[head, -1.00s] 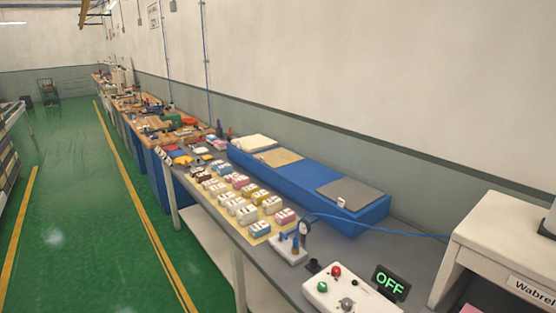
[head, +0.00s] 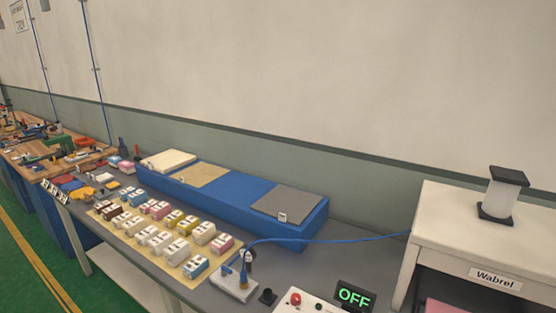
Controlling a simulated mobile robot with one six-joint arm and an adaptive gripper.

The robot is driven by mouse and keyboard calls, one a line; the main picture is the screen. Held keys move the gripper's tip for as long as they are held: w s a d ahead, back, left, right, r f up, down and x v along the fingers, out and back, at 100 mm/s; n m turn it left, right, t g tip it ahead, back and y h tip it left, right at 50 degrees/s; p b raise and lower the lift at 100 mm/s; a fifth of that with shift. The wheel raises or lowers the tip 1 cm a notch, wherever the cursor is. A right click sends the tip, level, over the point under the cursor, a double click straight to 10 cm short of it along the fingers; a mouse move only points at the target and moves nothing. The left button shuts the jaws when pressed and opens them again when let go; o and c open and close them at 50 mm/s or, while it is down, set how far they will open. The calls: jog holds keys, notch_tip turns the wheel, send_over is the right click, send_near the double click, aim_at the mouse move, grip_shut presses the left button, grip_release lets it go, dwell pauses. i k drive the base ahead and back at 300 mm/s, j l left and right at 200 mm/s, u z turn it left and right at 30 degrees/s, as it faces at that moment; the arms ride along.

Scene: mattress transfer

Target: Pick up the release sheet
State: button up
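A long blue block (head: 235,188) on the grey bench carries three flat square pieces. A cream-white one (head: 168,160) lies at its far left end, a tan one (head: 202,174) beside it, and a dark grey one (head: 287,202) at its right end. I cannot tell which of them, if any, is the release sheet. A small white tag (head: 282,217) is at the grey piece's front edge. My gripper is not in view.
Rows of small coloured blocks (head: 177,250) fill the bench in front of the blue block. A white machine marked Wabrel (head: 440,220) stands at the right, with a black-and-white post (head: 500,200) on top. An OFF display (head: 355,297) and a blue cable (head: 340,238) are nearby.

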aim_at(202, 173)
jog(key=i+j+z, duration=0.1)
jog(key=j, duration=0.4)
jog(key=i+j+z, duration=0.15)
jog(key=j, duration=0.4)
jog(key=i+j+z, duration=0.1)
jog(key=i+j, duration=0.15)
jog(key=j, duration=0.35)
jog(key=i+j+z, duration=0.15)
jog(key=j, duration=0.4)
jog(key=j+z, duration=0.1)
jog(key=j, duration=0.45)
jog(key=i+j, duration=0.15)
jog(key=j, duration=0.2)
jog(key=i+j, duration=0.1)
jog(key=j, duration=0.25)
jog(key=i+j, duration=0.15)
jog(key=j, duration=0.2)
jog(key=i+j, duration=0.15)
jog(key=j, duration=0.2)
jog(key=i+j, duration=0.15)
jog(key=j, duration=0.2)
jog(key=i+j, duration=0.1)
jog(key=j, duration=0.25)
jog(key=i+j, duration=0.15)
jog(key=j, duration=0.25)
